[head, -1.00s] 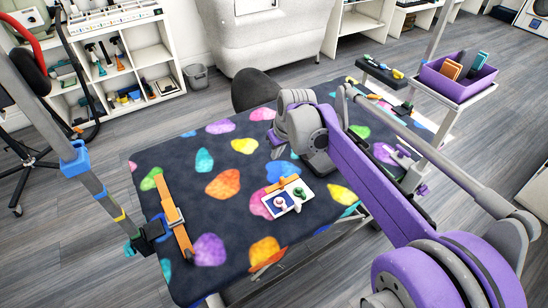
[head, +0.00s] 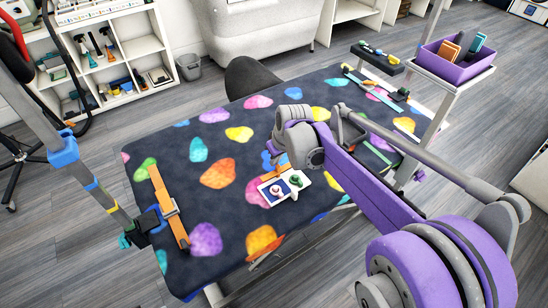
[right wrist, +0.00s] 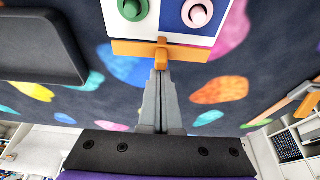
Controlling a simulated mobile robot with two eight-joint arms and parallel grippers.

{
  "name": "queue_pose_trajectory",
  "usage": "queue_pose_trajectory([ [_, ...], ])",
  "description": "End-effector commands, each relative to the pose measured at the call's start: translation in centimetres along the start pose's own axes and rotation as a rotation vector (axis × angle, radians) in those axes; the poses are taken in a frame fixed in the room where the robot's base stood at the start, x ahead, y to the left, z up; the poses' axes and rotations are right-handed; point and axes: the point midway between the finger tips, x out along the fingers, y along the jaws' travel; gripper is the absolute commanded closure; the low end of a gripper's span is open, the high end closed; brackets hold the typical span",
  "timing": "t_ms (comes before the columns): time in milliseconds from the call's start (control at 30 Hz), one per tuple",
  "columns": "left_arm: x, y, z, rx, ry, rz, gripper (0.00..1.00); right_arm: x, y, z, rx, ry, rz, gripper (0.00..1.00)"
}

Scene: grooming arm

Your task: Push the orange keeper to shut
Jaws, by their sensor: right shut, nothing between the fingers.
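A small panel (head: 270,194) with a white and a blue half lies on the patterned table. It bears a green knob (right wrist: 133,8) and a pink knob (right wrist: 197,15). An orange bar runs along its edge, with the raised orange keeper (right wrist: 161,54) at the middle in the right wrist view. My right gripper (right wrist: 159,76) is shut and empty. Its fingertips are right at the keeper's near end; I cannot tell whether they touch. In the head view my right wrist hides most of the fingers, beside the panel's far edge. My left gripper is not in view.
The dark table (head: 225,150) has bright patches. An orange strap (head: 168,205) lies at its left, near a clamped post (head: 88,180). A black tray (head: 377,59) and a purple bin (head: 457,68) stand at the upper right.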

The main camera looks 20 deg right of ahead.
Motion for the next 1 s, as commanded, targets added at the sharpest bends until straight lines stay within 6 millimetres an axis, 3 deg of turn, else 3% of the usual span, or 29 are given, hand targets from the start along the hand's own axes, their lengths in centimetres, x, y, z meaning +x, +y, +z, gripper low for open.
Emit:
queue_pose_trajectory([
  [133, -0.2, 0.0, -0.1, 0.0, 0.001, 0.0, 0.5, -0.3, 0.1, 0.6, 0.001, 0.0, 0.0, 1.0],
  [400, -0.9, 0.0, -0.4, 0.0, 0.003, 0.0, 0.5, -1.7, 0.0, 4.4, 0.001, 0.0, 0.0, 1.0],
  [800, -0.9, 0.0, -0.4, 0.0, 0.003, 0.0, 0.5, -1.7, 0.0, 4.6, 0.0, 0.0, 0.0, 1.0],
  [1000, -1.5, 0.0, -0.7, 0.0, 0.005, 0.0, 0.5, -4.2, 0.0, 4.6, 0.0, 0.0, 0.001, 1.0],
])
